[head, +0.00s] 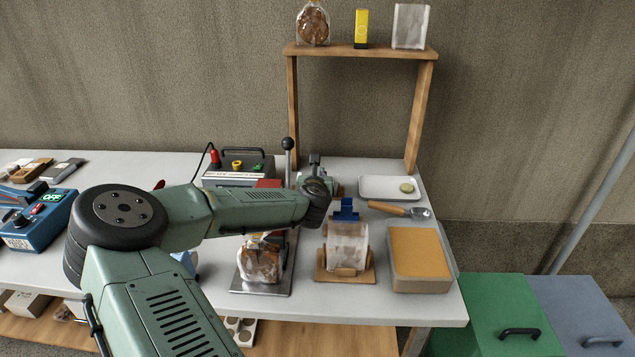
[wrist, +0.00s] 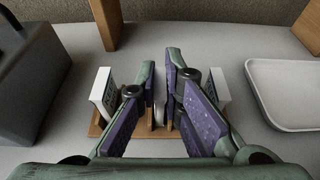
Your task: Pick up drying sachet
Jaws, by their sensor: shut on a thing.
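My gripper (wrist: 160,112) is shut on a small pale thing, taken to be the drying sachet (wrist: 159,115), in the wrist view. Only a narrow whitish strip of it shows between the fingertips, so its shape and any print cannot be told. The fingertips are low over a wooden base (wrist: 150,146) with a white upright piece at each side, the left one (wrist: 103,93) bearing dark print. Whether the sachet still touches the base cannot be told. In the head view, my gripper (head: 316,178) is over the back of the table, and my wrist hides what it holds.
A white tray (head: 375,193) with a round greenish thing (head: 406,187) lies to the right. A scoop (head: 400,209), a bag on a wooden stand (head: 347,246) and a tan-topped box (head: 419,255) are nearer. A grey machine (head: 240,167) stands left, and shelf posts (head: 420,115) rise behind.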

